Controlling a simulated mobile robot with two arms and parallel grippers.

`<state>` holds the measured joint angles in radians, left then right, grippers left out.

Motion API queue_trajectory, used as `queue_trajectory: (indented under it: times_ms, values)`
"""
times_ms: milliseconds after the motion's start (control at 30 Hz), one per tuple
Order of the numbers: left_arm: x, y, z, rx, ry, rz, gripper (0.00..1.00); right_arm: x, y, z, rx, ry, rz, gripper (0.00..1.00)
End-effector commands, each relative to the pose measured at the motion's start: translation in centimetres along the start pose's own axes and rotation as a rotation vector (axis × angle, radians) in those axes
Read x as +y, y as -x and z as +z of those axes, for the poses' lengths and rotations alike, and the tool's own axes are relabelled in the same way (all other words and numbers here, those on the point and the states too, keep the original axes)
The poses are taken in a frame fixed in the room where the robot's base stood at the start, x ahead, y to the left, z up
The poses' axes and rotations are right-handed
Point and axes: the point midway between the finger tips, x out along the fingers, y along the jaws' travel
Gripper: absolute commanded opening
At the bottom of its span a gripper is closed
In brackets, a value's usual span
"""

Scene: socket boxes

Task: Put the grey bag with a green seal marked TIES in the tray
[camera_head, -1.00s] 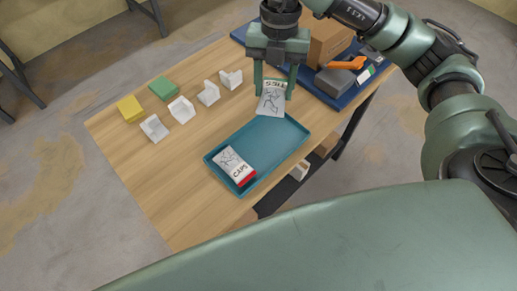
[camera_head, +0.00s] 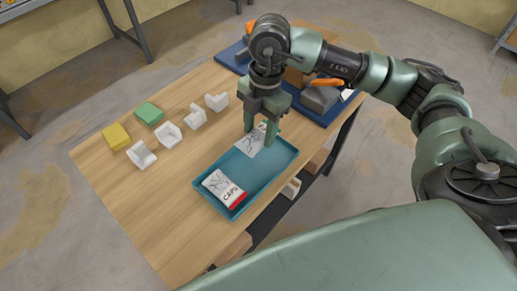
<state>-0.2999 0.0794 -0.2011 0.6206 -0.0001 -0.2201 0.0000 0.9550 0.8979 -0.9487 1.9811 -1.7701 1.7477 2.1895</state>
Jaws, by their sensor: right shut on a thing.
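My right gripper (camera_head: 260,134) is shut on the grey bag (camera_head: 250,145), at the far left end of the teal tray (camera_head: 271,180). The bag carries a dark line drawing; its printed name and seal are hidden by the fingers now. It is over or inside the tray's far end, and I cannot tell whether it touches the tray floor. A grey bag with a red seal marked CAPS (camera_head: 223,187) lies in the tray's near end. My left gripper is not in view.
Several white angled pieces (camera_head: 168,134) stand in a row left of the tray, with a yellow block (camera_head: 116,136) and a green block (camera_head: 149,113). A blue mat (camera_head: 325,113) with a cardboard box, an orange-handled tool and a grey block lies at the back right. The tray's middle is clear.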

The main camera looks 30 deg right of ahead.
Motion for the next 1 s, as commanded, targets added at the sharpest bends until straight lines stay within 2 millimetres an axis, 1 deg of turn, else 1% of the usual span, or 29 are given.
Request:
queue_trajectory:
  times_ms: [33,133,200,367,467,600,700,900,1000]
  values:
    - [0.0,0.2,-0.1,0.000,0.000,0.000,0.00,-0.1,-1.2,0.1,0.001,-0.002,-0.005,0.03]
    - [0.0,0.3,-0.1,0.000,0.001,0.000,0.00,-0.1,-3.0,0.4,0.000,-0.001,-0.002,0.03]
    - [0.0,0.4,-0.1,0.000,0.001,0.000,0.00,0.0,-3.8,0.5,0.001,0.000,-0.002,0.03]
    - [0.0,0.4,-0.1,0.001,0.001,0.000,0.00,0.0,-4.7,0.6,0.000,0.000,0.000,0.03]
    - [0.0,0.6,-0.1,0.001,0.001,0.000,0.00,-0.1,-5.9,0.7,0.001,0.000,-0.003,0.03]
    - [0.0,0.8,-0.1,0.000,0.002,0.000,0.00,0.0,-8.0,0.9,0.001,0.000,-0.002,0.03]
    - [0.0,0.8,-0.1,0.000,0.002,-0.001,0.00,0.0,-8.6,1.1,0.000,0.000,0.000,0.03]
    - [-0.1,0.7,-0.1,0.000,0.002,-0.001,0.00,0.0,-8.6,1.1,0.000,0.001,0.001,0.03]
    - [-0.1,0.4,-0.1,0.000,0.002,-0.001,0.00,0.0,-9.0,1.1,0.000,0.001,0.001,0.03]
